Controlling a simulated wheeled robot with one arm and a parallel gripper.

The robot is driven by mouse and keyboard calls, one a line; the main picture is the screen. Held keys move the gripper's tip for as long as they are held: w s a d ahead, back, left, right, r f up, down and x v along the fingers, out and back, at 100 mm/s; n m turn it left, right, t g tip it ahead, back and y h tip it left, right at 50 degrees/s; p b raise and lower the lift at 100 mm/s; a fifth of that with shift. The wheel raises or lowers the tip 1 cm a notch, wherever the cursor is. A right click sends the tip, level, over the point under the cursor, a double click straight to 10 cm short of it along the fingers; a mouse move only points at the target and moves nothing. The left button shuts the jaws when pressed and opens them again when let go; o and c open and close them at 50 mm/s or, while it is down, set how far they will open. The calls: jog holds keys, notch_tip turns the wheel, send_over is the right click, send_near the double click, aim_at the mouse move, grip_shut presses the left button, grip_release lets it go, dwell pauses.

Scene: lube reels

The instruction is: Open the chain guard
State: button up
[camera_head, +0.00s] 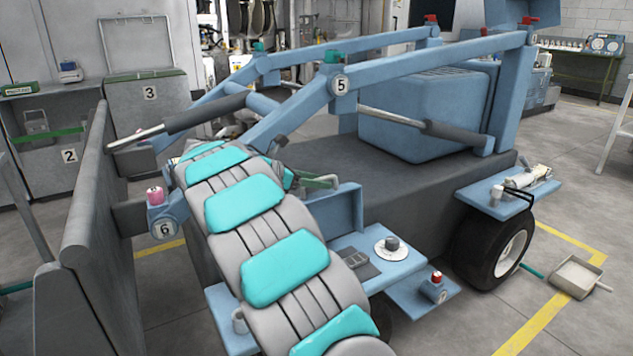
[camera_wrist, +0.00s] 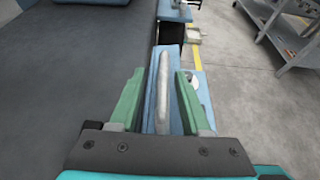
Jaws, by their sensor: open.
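My gripper (camera_wrist: 160,76) has two green fingers, which stand apart in the wrist view. A long pale grey bar (camera_wrist: 162,95) lies between them, with visible gaps on both sides. The bar runs over a blue surface (camera_wrist: 202,95). In the head view, green parts of my gripper (camera_head: 319,181) show beside a blue upright plate (camera_head: 346,207) on the machine's near side, and my arm hides the rest. No part is clearly labelled as the chain guard. I cannot tell whether the bar or the plate belongs to it.
The blue machine's dark deck (camera_head: 400,182) lies beyond my gripper. A blue ledge (camera_head: 350,252) carries a round white disc with a knob (camera_head: 392,246). A black wheel (camera_head: 492,250) and a dustpan (camera_head: 577,277) are at right. The floor at lower right is mostly clear.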

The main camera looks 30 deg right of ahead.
jog(key=v, duration=0.8)
jog(key=shift+d, duration=0.1)
dwell(0.4)
